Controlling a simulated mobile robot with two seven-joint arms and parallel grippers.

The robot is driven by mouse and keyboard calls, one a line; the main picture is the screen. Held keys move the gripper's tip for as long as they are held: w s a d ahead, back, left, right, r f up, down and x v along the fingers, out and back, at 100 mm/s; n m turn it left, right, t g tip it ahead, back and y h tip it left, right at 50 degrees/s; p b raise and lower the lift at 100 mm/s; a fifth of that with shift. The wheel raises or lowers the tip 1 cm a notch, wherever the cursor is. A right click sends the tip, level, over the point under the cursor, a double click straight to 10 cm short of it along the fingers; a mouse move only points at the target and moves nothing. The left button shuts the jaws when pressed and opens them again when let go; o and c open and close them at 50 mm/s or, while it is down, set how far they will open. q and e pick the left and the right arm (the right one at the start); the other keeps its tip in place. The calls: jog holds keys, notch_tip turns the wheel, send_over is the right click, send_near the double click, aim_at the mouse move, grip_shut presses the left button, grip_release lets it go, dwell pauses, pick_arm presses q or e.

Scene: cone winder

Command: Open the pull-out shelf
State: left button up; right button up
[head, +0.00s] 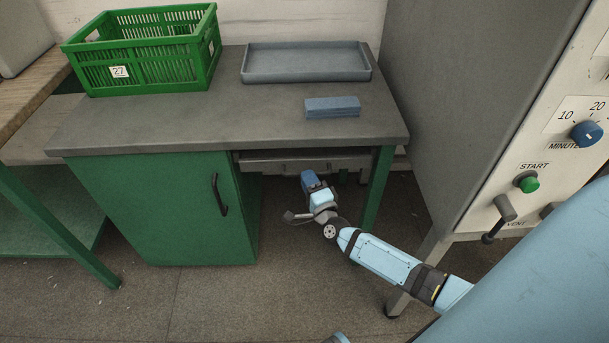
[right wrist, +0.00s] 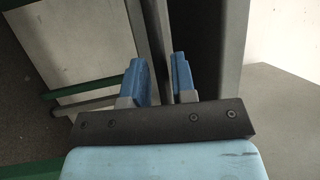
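The pull-out shelf (head: 268,164) is a flat grey board with a small handle on its front, just under the right part of the worktop. It appears pushed in, its front close under the worktop edge. My right gripper (head: 308,180) is just below and in front of the shelf's handle. In the right wrist view, its two blue fingers (right wrist: 160,75) stand apart, with a grey edge running between them. I cannot tell whether they touch it.
The worktop (head: 170,125) carries a green crate (head: 150,65), a grey tray (head: 305,77) and a blue block (head: 332,106). A green cabinet door (head: 150,210) is left of the shelf. A table leg (head: 377,190) and a grey machine (head: 440,110) are to the right. Floor in front is clear.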

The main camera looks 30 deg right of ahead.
jog(key=shift+x, duration=1.2)
grip_shut()
jog(key=shift+s+a, duration=0.1)
